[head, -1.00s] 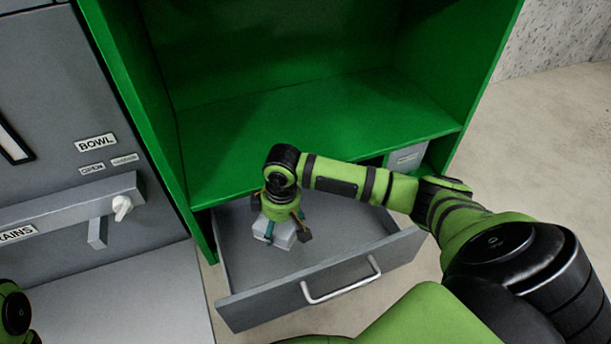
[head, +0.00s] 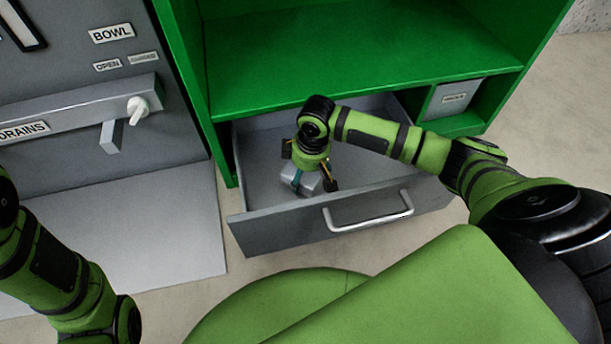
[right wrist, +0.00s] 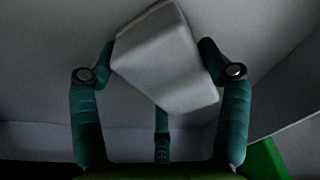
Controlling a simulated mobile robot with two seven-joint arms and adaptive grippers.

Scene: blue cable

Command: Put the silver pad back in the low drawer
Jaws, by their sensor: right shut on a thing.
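The silver pad (head: 302,181) is a small pale grey block with bevelled edges. My right gripper (head: 309,178) points down inside the open low drawer (head: 282,231) and is shut on the pad. I cannot tell whether the pad touches the drawer floor. The drawer is pulled out below the green cabinet. My left arm shows at the lower left, but its gripper is out of view.
The green cabinet (head: 330,60) stands above the drawer, its shelf bare. A small grey labelled box (head: 455,97) sits in a slot right of the drawer. A grey panel (head: 100,75) with a white knob (head: 138,106) stands at left. The drawer's right part is empty.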

